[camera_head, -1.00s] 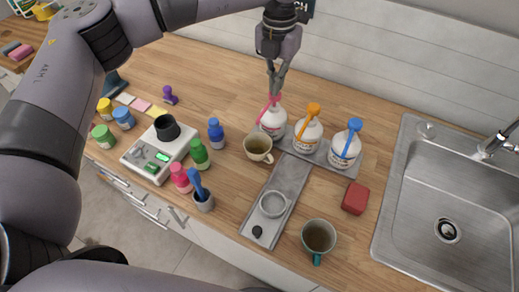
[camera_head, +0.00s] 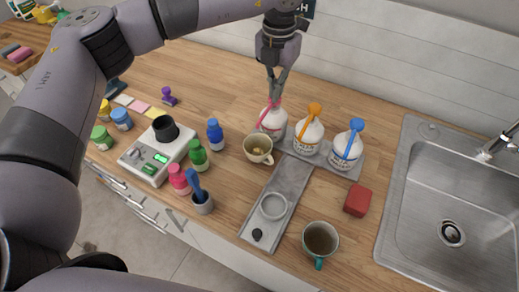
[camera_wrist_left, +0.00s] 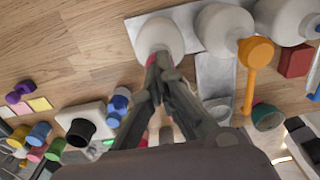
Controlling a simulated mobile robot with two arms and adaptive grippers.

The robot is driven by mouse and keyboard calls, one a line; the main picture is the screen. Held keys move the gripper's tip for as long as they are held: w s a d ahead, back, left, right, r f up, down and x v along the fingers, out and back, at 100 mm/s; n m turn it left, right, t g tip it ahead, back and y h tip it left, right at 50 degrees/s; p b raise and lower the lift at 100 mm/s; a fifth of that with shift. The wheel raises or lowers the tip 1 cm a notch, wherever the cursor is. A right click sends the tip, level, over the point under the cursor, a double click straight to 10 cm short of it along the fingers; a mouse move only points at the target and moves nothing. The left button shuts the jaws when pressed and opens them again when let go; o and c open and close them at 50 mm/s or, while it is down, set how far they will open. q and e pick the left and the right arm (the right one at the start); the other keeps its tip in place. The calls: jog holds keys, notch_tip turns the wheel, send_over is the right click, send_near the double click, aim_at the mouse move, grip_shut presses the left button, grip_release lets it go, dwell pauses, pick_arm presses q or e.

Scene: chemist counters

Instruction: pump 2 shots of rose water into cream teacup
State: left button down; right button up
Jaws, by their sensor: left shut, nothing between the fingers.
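The white bottle with the pink pump (camera_head: 272,122) stands at the left end of the row of pump bottles; I cannot read its label. Its pink spout points down and left, toward the cream teacup (camera_head: 258,143). The teacup stands upright in front of this bottle, with some contents low inside. My left gripper (camera_head: 273,98) is shut and empty, fingertips down on top of the pink pump head, which they largely hide. In the left wrist view the closed fingertips (camera_wrist_left: 160,62) lie over the white bottle (camera_wrist_left: 158,32). My right gripper is not in view.
Bottles with orange (camera_head: 308,134) and blue (camera_head: 346,148) pumps stand close to the right on the grey tray. A teal-handled cup (camera_head: 320,240), red block (camera_head: 358,199) and metal plate (camera_head: 285,182) lie in front. A scale (camera_head: 145,165) and small bottles are left; the sink (camera_head: 440,190) is right.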

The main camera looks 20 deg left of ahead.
pick_arm(q)
jog(key=shift+r+p, duration=0.7)
jog(key=shift+r, duration=0.75)
jog(key=shift+f+b, duration=1.3)
jog(key=shift+f, duration=0.4)
jog(key=shift+r, duration=0.1)
jog(key=shift+r+p, duration=0.85)
jog(key=shift+r, duration=0.75)
jog(key=shift+r, duration=0.15)
jog(key=shift+r+p, duration=1.6)
jog(key=shift+r, duration=1.3)
